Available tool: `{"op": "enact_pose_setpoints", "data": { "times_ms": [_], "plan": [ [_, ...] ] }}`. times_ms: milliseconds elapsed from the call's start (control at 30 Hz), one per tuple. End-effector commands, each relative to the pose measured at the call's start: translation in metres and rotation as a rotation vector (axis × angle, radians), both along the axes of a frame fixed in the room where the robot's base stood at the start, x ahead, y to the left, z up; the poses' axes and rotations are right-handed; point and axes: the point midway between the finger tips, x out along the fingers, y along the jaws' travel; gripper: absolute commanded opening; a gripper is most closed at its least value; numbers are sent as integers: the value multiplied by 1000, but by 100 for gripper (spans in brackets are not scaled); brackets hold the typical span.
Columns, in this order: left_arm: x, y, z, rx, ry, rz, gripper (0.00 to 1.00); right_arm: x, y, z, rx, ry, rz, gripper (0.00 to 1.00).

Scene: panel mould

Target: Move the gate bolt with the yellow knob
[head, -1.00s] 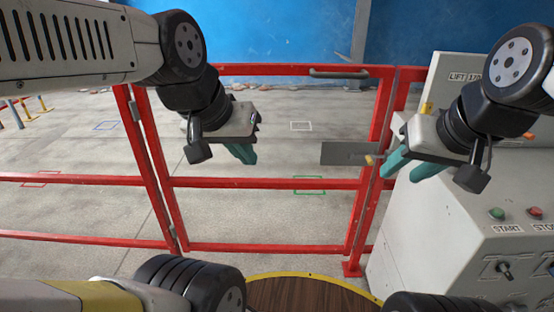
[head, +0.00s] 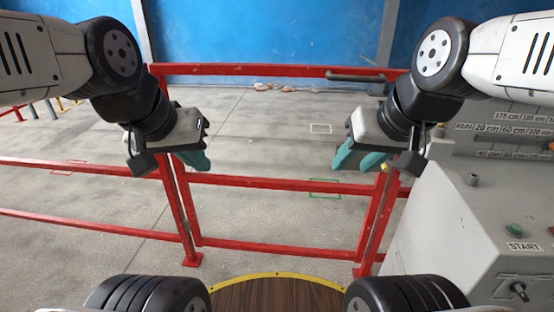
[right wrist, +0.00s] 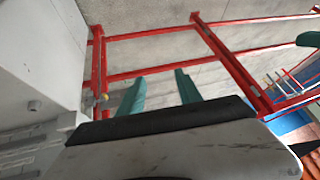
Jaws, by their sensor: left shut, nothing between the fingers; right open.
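The small yellow knob (head: 384,167) of the gate bolt shows at the right upright of the red gate (head: 275,182), just right of my right gripper's fingers. It also shows in the right wrist view (right wrist: 104,97), left of the fingers and apart from them. The rest of the bolt is mostly hidden behind my right gripper in the head view. My right gripper (head: 358,158) is open and empty, in front of the gate's right side. My left gripper (head: 195,160) is shut and empty near the gate's left upright.
A grey control cabinet (head: 440,225) with a green START button (head: 514,230) stands right of the gate. A dark handle (head: 356,76) sits on the gate's top rail. Bare concrete floor (head: 265,120) lies beyond the gate.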

Motion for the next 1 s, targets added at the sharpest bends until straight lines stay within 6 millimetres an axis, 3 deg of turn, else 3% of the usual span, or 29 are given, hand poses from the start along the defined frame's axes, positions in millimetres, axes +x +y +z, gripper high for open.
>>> {"op": "enact_pose_setpoints", "data": {
  "times_ms": [567,667,767,1000],
  "plan": [
    [0,0,0,0,0,0,0,1,0,0,0,-1,-2,40],
    [0,0,0,0,0,0,0,14,-4,0,-3,-13,-19,40],
    [0,0,0,0,0,0,0,48,-15,0,-12,-49,-64,40],
    [0,0,0,0,0,0,0,178,-70,-15,-44,-217,-213,40]
  ]
}}
